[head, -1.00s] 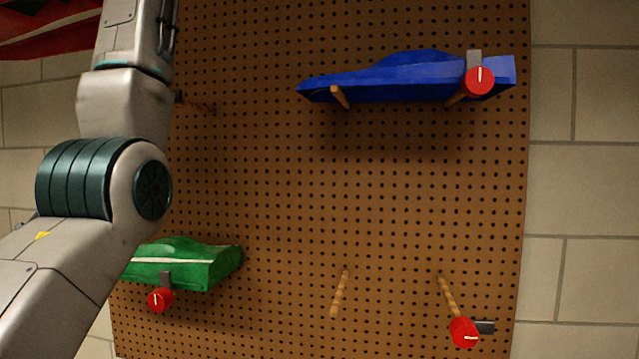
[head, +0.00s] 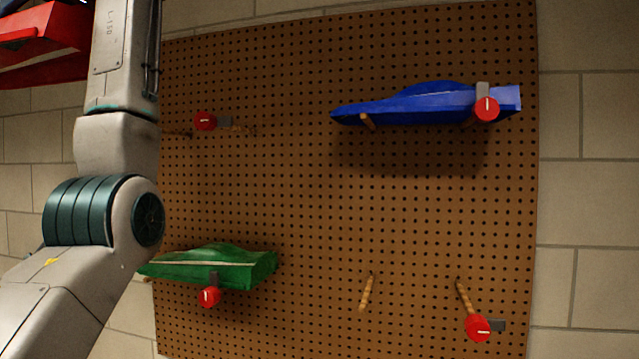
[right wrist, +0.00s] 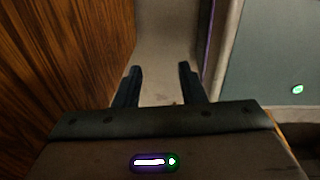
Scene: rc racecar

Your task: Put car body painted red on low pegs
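The red car body (head: 45,60) is partly in view at the top left of the head view, cut off by the frame edge and beside my left arm. My left gripper is outside the head view, so its hold on the red body cannot be seen. Two bare low pegs, the left one (head: 366,293) and the right one (head: 463,297), stick out at the lower right of the pegboard. A red knob with a grey tab (head: 478,328) sits at the right low peg, its tab pointing sideways. My right gripper (right wrist: 158,85) is open and empty in the right wrist view.
The pegboard (head: 310,210) holds a blue car body (head: 425,104) at upper right and a green car body (head: 215,266) at lower left. The upper left pegs are bare beside a red knob (head: 205,121). A block wall (head: 580,200) stands behind.

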